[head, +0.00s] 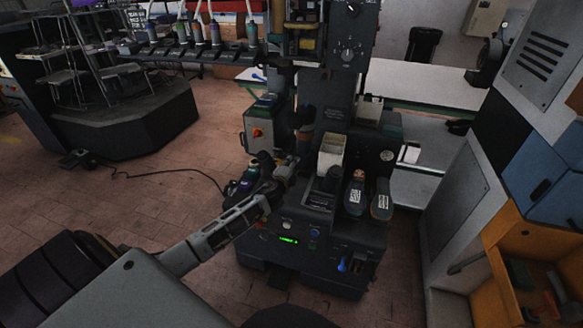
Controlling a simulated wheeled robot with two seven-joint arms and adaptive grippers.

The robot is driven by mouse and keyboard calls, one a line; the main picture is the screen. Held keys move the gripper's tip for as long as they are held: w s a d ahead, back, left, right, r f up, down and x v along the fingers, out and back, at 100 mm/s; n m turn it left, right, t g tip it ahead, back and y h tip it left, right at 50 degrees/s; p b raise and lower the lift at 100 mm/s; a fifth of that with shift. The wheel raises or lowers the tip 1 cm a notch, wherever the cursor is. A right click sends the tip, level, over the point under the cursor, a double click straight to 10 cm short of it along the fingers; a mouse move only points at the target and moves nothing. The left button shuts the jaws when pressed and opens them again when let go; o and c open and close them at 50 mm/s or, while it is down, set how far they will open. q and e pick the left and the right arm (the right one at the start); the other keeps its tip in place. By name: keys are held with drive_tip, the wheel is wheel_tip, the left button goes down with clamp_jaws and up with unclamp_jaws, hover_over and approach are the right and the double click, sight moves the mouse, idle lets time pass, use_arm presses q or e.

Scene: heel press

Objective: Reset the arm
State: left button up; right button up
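The dark heel press (340,95) stands in the middle of the head view, with a small green display (288,240) low on its front. My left arm comes in from the lower left and reaches the front left of the press. My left gripper (288,168) is dark against the dark machine, close to its left side. Its fingers cannot be made out, nor whether it touches or holds anything. Two dark shoe-shaped pieces with pale labels, one on the left (354,194) and one on the right (381,203), sit on the press's front right. My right gripper is not in view.
A red-button control box (258,131) is left of the press. A rack with several bottles (198,48) hangs at the upper left. An orange cabinet (520,262) and blue bins (540,165) stand at the right. The tiled floor (165,185) at the left is mostly open, with a cable across it.

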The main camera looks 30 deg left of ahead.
use_arm(q)
drive_tip(key=shift+s+d, duration=0.15)
drive_tip(key=shift+s, duration=0.1)
idle(0.5)
drive_tip(key=s+d+f+n+g, duration=0.3)
drive_tip(key=s+d+n, duration=0.15)
drive_tip(key=s, duration=0.35)
drive_tip(key=s+d+f+n+g, duration=0.3)
drive_tip(key=s+d+f+n, duration=0.15)
drive_tip(key=s, duration=0.35)
drive_tip(key=s+d+r+n+g+h, duration=0.1)
drive_tip(key=s+d+n+g+h, duration=0.3)
drive_tip(key=s, duration=0.6)
drive_tip(key=s+d+r+g, duration=0.1)
drive_tip(key=s+d+g, duration=0.1)
drive_tip(key=s+d, duration=0.6)
drive_tip(key=s+a+f, duration=0.2)
drive_tip(key=f, duration=1.4)
drive_tip(key=s+a+f, duration=0.2)
drive_tip(key=f, duration=1.5)
drive_tip(key=s+a+f+g, duration=0.1)
drive_tip(key=s+a+f, duration=0.2)
drive_tip(key=s+f, duration=0.6)
drive_tip(key=s+a+f, duration=0.3)
drive_tip(key=s+f, duration=0.7)
drive_tip(key=s, duration=0.2)
drive_tip(key=shift+s+f+g+y, duration=0.3)
drive_tip(key=shift+s+g+y, duration=0.05)
drive_tip(key=shift+g+y, duration=0.05)
